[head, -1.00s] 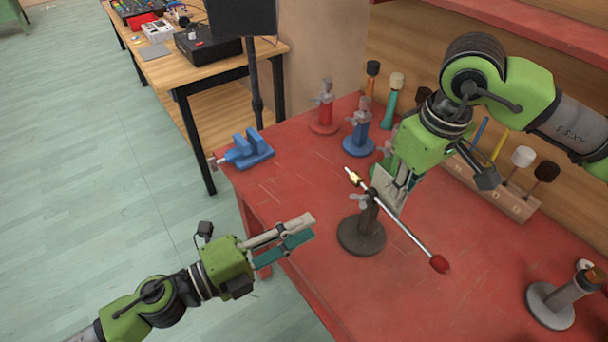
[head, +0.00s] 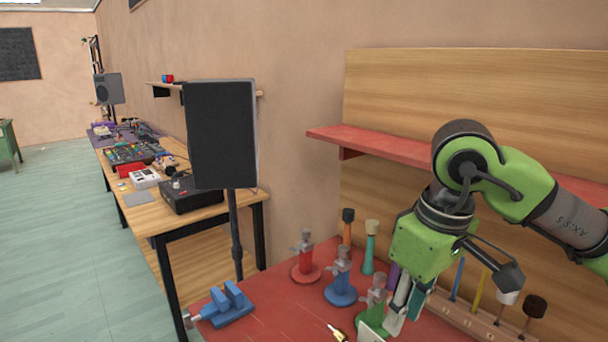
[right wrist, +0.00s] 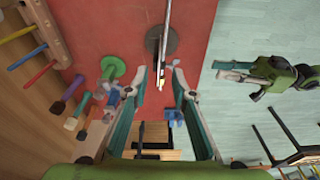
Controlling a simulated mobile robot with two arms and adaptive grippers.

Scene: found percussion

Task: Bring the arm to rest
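My right gripper (head: 397,312) is above the red bench (head: 270,302), with its arm coming in from the right. In the right wrist view its two fingers (right wrist: 160,78) are spread apart. A thin rod (right wrist: 164,45) with a brass end (head: 337,333) shows between the fingertips in that view, over a dark round stand base (right wrist: 177,40). I cannot tell its distance from the fingers. The rod's other end is out of the head view. My left gripper (right wrist: 238,72) shows only in the right wrist view, over the floor, its fingers apart.
Red (head: 305,258), blue (head: 340,280) and green (head: 376,300) clamp stands are close to the right gripper. Several mallets stand behind in a wooden rack (head: 455,312). A blue vise (head: 225,305) is at the bench corner. A black speaker (head: 221,133) and red shelf (head: 400,148) are beyond.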

